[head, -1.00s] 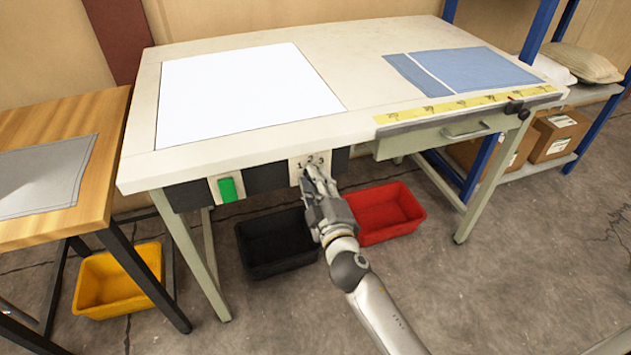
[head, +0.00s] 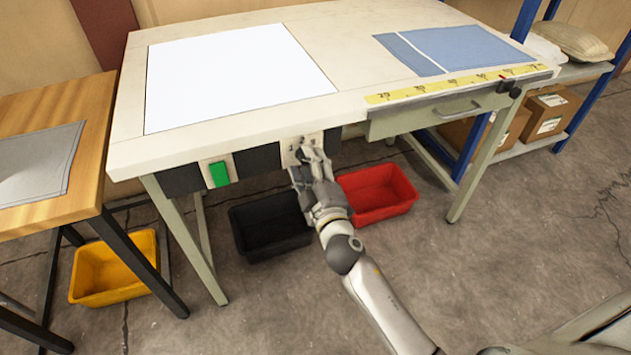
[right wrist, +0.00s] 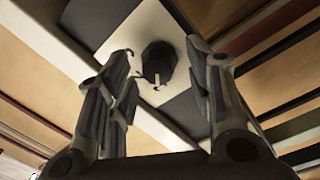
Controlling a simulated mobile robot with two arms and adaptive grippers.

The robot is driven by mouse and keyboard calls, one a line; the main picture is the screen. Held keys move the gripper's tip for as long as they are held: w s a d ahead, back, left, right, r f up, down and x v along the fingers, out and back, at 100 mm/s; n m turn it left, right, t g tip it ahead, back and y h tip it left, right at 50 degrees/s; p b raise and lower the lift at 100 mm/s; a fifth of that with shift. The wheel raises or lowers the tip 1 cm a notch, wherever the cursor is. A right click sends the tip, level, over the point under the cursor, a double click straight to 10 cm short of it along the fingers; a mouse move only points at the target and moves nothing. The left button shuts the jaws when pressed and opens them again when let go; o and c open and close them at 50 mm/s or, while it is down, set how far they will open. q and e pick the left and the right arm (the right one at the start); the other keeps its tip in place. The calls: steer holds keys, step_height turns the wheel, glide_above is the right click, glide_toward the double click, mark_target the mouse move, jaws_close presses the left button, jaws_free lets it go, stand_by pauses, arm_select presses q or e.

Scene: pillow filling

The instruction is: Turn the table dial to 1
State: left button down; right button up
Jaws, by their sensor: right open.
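The table (head: 330,40) has a pale plate (head: 288,150) with printed numbers on its front edge. In the right wrist view a black dial (right wrist: 158,62) stands on this plate (right wrist: 130,42), with a small light mark at its lower edge. My right gripper (head: 307,158) is in front of the plate in the head view and hides most of it and the dial. In the right wrist view the gripper (right wrist: 160,75) is open, one finger on each side of the dial, with gaps between. The dial's set number cannot be read. My left gripper is not in view.
A green switch (head: 219,174) sits left of the dial plate. Below stand a black bin (head: 270,240) and a red bin (head: 375,212). A drawer (head: 440,115) lies to the right. A wooden table (head: 85,110) stands at left, with a yellow bin (head: 115,285) beneath.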

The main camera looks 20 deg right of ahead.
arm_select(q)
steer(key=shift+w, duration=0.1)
arm_select(e)
steer(key=s, duration=1.1)
steer(key=shift+s+f, duration=0.2)
steer(key=shift+f, duration=0.1)
steer(key=s+d+f+m+g, duration=0.1)
steer(key=s+f+m+g, duration=0.25)
steer(key=f, duration=0.75)
steer(key=s+d+f+m+g, duration=0.2)
steer(key=s+f+g, duration=0.25)
steer(key=f, duration=0.65)
steer(key=s+d+f+m+g, duration=0.15)
steer(key=s+f+g, duration=0.25)
steer(key=f, duration=0.7)
steer(key=s+f+m+g, duration=0.3)
steer(key=s+f+g, duration=0.3)
steer(key=s, duration=0.5)
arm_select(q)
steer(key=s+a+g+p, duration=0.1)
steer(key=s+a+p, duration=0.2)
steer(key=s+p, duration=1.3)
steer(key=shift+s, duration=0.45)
arm_select(e)
steer(key=s+d+f, duration=0.1)
steer(key=s+d, duration=0.1)
steer(key=s, duration=1.4)
steer(key=shift+n, duration=0.3)
